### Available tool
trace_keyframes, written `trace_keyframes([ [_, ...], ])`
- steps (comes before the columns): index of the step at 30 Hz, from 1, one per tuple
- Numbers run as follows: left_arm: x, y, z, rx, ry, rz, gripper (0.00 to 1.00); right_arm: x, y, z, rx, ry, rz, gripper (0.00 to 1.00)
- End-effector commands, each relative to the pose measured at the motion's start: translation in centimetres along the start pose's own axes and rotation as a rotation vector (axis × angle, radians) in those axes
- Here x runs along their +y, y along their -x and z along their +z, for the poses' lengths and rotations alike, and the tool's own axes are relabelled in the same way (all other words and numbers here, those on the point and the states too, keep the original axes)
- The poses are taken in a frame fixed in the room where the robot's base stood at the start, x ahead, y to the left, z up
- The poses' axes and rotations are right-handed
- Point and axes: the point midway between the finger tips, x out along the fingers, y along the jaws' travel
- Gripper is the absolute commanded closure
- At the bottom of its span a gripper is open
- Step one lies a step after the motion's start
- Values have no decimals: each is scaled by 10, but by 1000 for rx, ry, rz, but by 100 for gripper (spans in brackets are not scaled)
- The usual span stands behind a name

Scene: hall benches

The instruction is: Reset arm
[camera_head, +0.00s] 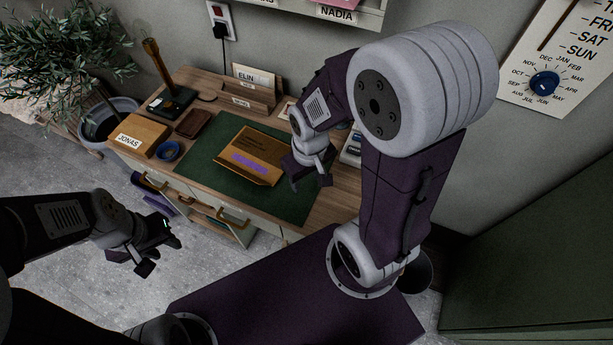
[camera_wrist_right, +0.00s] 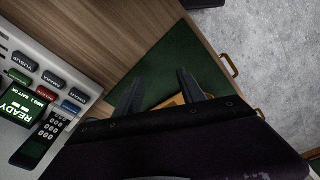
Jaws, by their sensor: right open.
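My right gripper (camera_head: 311,181) is over the right part of the green desk mat (camera_head: 287,201), with its fingers apart and nothing between them. In the right wrist view its two fingers (camera_wrist_right: 160,92) show apart above the mat (camera_wrist_right: 163,75). My left gripper (camera_head: 159,256) hangs empty in front of the desk, over the floor, with its fingers apart. A brown folder-like item with a purple mark (camera_head: 250,157) lies on the mat, left of my right gripper. A bit of it shows by the fingers in the wrist view (camera_wrist_right: 190,96).
The wooden desk (camera_head: 328,210) holds a JONAS box (camera_head: 139,136), a blue bowl (camera_head: 168,151), a lamp (camera_head: 171,100) and a letter holder (camera_head: 246,97). A device with a READY screen (camera_wrist_right: 25,105) stands at the desk's right. A potted plant (camera_head: 100,118) is left. A green cabinet (camera_head: 540,260) is right.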

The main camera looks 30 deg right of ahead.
Motion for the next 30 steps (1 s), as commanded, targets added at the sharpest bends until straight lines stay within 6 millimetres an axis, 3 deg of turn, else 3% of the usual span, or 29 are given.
trace_keyframes([
  [3, 0, 0, 0, 0, 0, 0, 64, -7, 0, 10, 2, -147, -20, 53],
  [11, 0, 3, 0, 0, 0, 0, 64, -8, 3, 10, 1, -161, -22, 53],
  [16, 1, 40, -4, 0, 0, 0, 64, -7, 40, 6, 1, -159, -21, 53],
  [30, 1, 33, -3, 0, 0, 0, 64, -7, 33, 6, 0, -157, -21, 53],
])
